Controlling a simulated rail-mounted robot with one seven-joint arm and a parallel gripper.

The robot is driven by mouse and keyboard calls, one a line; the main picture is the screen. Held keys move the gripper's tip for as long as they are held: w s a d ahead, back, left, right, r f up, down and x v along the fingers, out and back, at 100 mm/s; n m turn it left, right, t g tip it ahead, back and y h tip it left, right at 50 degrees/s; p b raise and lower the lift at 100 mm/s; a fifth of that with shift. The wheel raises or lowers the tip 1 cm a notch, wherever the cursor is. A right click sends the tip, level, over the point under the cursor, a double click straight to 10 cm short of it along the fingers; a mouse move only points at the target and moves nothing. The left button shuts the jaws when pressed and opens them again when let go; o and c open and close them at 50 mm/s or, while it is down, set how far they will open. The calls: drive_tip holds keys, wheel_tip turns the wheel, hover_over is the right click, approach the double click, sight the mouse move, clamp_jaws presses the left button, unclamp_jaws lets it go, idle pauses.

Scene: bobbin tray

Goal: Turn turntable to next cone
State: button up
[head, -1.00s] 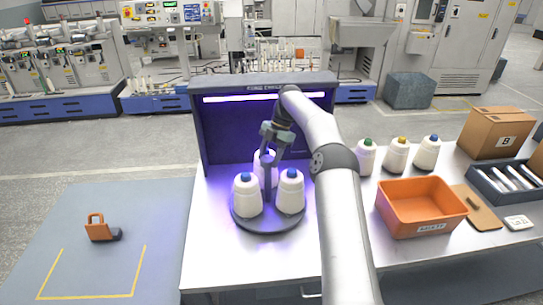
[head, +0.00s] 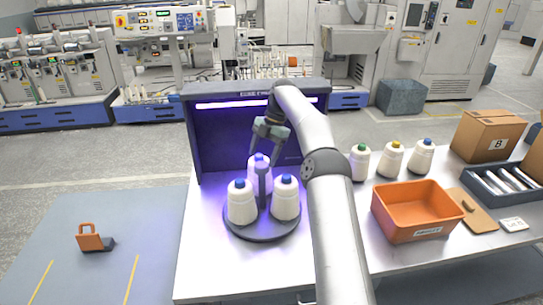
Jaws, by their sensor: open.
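The round dark turntable (head: 262,229) stands on the white table in front of the lit dark booth. Three white cones with blue tips stand on it: a front left cone (head: 241,203), a front right cone (head: 286,199) and a back cone (head: 259,174). A dark post (head: 264,187) rises at the turntable's middle, between the cones. My gripper (head: 262,150) is open, pointing down above the back of the turntable near the back cone's tip. It appears empty. I cannot tell whether a finger touches the cone or post.
The dark booth (head: 215,150) with a purple-lit strip encloses the back. To the right stand green-, yellow- and blue-tipped cones (head: 391,160), an orange bin (head: 414,230), a cardboard box (head: 487,137) and a tray of white rods (head: 505,183). My arm covers the table's middle.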

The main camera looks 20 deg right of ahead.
drive_tip(key=s+a+r+b, duration=0.1)
drive_tip(key=s+r+b, duration=0.6)
drive_tip(key=s, duration=0.6)
wheel_tip(320, 180, up, 2)
drive_tip(key=shift+s+r, duration=0.1)
drive_tip(key=shift+s, duration=0.1)
drive_tip(key=shift+a, duration=0.1)
drive_tip(key=s+a+f+m+h, duration=0.2)
drive_tip(key=s+a+f+m, duration=0.1)
drive_tip(key=s+m, duration=0.25)
drive_tip(key=s+a+f+m+h, duration=0.25)
drive_tip(key=s+a+m, duration=0.2)
drive_tip(key=s, duration=0.25)
drive_tip(key=s+d+f+m+t, duration=0.1)
drive_tip(key=s+f+m, duration=0.5)
drive_tip(key=s, duration=0.3)
drive_tip(key=s+d+f+m+t, duration=0.1)
drive_tip(key=s+f+m, duration=0.5)
drive_tip(key=s+m, duration=0.2)
drive_tip(key=shift+s+d+m, duration=0.3)
drive_tip(key=shift+s+d, duration=0.05)
drive_tip(key=shift+s, duration=0.65)
